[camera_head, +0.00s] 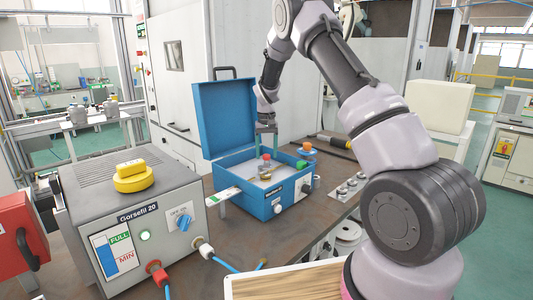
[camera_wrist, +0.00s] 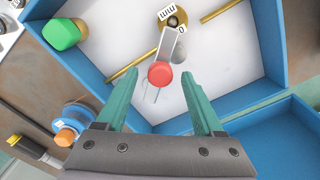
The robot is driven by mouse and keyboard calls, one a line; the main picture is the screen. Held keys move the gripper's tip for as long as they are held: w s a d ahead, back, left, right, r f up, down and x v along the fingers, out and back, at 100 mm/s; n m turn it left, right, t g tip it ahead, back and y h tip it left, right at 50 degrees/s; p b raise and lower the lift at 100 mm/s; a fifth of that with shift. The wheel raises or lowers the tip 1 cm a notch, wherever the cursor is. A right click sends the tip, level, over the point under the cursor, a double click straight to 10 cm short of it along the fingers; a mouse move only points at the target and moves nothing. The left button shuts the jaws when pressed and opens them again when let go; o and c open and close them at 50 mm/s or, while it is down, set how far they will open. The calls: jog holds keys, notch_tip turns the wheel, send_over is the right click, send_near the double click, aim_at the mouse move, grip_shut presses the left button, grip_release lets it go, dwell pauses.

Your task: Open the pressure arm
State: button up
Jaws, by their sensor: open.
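The pressure arm seems to be the small metal lever with a red round knob (camera_wrist: 160,74) inside the blue box. In the wrist view it runs up to a brass disc (camera_wrist: 173,19) on the white floor of the box. The red knob also shows in the head view (camera_head: 266,157). My gripper (camera_wrist: 163,85) is open, its two green fingers pointing into the box, with the red knob between and slightly beyond the fingertips in the picture. I see no contact with the knob. In the head view my gripper (camera_head: 267,146) hangs over the open blue box (camera_head: 259,201).
The raised blue lid (camera_head: 224,115) stands behind my gripper. A green knob (camera_wrist: 61,34) sits at the box's side. A blue and orange item (camera_wrist: 66,136) and a black-handled tool (camera_wrist: 30,146) lie beside the box. A grey machine (camera_head: 130,215) stands left.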

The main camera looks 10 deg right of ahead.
jog(key=shift+f, duration=0.1)
grip_shut()
dwell(1.4)
